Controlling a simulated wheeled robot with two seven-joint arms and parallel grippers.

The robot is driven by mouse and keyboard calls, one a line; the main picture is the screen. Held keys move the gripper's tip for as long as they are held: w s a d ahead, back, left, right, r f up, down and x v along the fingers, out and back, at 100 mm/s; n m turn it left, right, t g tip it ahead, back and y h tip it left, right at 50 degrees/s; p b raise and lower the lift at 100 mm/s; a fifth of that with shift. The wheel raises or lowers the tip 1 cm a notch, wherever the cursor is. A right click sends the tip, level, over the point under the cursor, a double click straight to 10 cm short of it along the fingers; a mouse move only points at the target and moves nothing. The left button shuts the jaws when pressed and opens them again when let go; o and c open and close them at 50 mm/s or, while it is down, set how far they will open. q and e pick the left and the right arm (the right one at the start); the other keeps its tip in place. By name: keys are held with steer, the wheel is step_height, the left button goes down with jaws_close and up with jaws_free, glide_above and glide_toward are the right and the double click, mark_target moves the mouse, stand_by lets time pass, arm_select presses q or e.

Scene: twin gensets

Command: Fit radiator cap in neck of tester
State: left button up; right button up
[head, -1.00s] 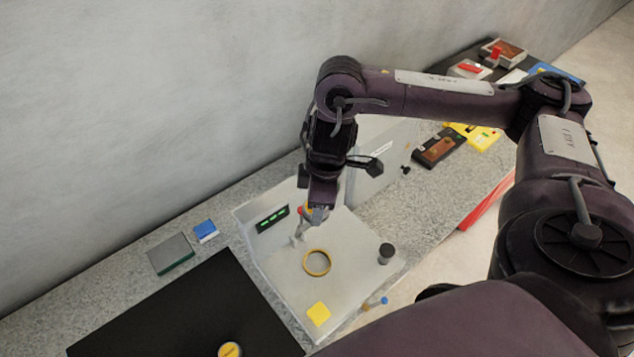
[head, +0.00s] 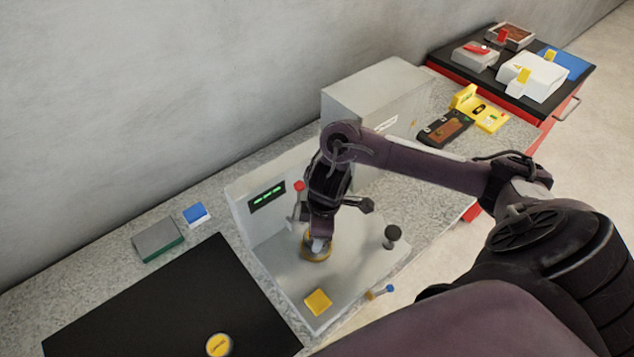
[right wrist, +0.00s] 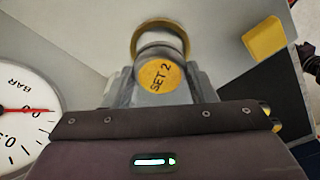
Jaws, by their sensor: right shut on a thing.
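The radiator cap (right wrist: 160,76), yellow-topped and marked "SET 2", is between the fingers of my right gripper (right wrist: 158,88), which is shut on it. The tester (head: 277,271) is a pale grey base with an upright panel and a green-lit display. Its neck has a yellow ring (head: 306,255), and my right gripper (head: 318,243) is over it in the head view. In the right wrist view the yellow ring (right wrist: 184,36) shows just beyond the cap, partly hidden by it. I cannot tell whether the cap touches the neck. My left gripper is out of view.
Another yellow-topped cap (head: 219,345) lies on the black mat (head: 160,310). The tester base carries a yellow square (head: 318,302) and a dark knob (head: 392,235). A pressure gauge (right wrist: 22,120) reads near 0. A grey box (head: 375,95) stands behind my right arm.

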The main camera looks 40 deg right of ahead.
steer(key=shift+f, duration=1.75)
steer(key=shift+f, duration=0.2)
